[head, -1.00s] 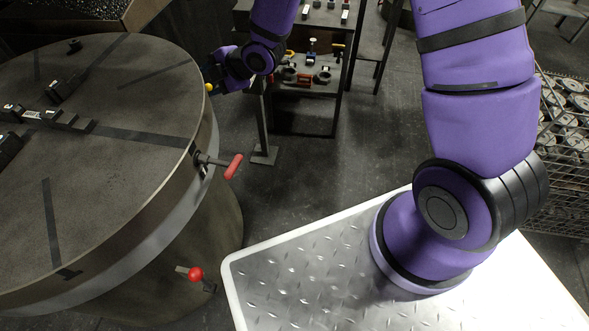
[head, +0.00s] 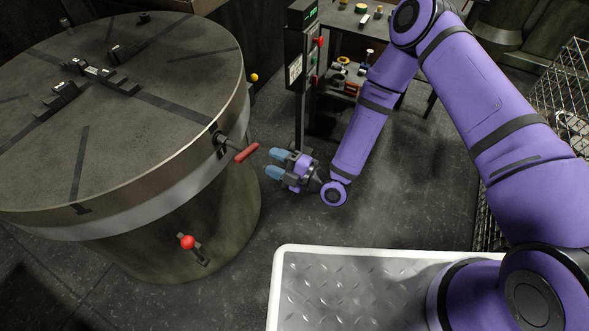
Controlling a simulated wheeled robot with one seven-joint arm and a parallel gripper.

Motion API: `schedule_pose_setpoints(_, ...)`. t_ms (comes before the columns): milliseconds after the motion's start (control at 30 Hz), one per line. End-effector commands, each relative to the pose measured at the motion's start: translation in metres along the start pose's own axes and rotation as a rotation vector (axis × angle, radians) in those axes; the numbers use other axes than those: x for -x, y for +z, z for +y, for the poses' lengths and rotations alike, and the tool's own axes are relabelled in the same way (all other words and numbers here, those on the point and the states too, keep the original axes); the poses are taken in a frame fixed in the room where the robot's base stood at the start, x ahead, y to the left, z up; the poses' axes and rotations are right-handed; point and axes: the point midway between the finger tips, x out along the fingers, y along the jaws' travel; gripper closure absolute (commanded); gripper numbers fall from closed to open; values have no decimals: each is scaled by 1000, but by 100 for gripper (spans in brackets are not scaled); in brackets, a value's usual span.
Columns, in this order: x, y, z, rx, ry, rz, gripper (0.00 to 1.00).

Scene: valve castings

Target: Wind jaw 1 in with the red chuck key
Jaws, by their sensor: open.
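The red chuck key (head: 246,152) sticks out sideways from the rim of the large round chuck (head: 180,150). Its shank sits at a socket in the rim, and its red cross handle points toward my gripper. My gripper (head: 268,163) is open and empty, with two blue fingertips pointing left, just right of and slightly below the red handle. It does not touch the handle. Several dark jaws lie on the chuck's top, one of them near the middle (head: 118,53). I cannot tell which is jaw 1.
A red-knobbed lever (head: 187,242) stands low on the chuck's pedestal. A yellow knob (head: 254,77) is at the rim's far right. A control post (head: 302,60) stands behind my gripper, before a shelf of small parts. A wire basket (head: 566,95) is at the right. Floor below my gripper is clear.

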Motion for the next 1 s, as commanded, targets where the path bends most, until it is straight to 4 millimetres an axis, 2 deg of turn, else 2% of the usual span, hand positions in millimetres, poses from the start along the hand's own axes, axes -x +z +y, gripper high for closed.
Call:
schedule_pose_setpoints(100,2,-6,-10,-2,37,2,49)
schedule_pose_setpoints(367,-4,-8,-11,1,51,4,49)
schedule_pose_setpoints(1000,-69,-8,-8,1,50,4,49)
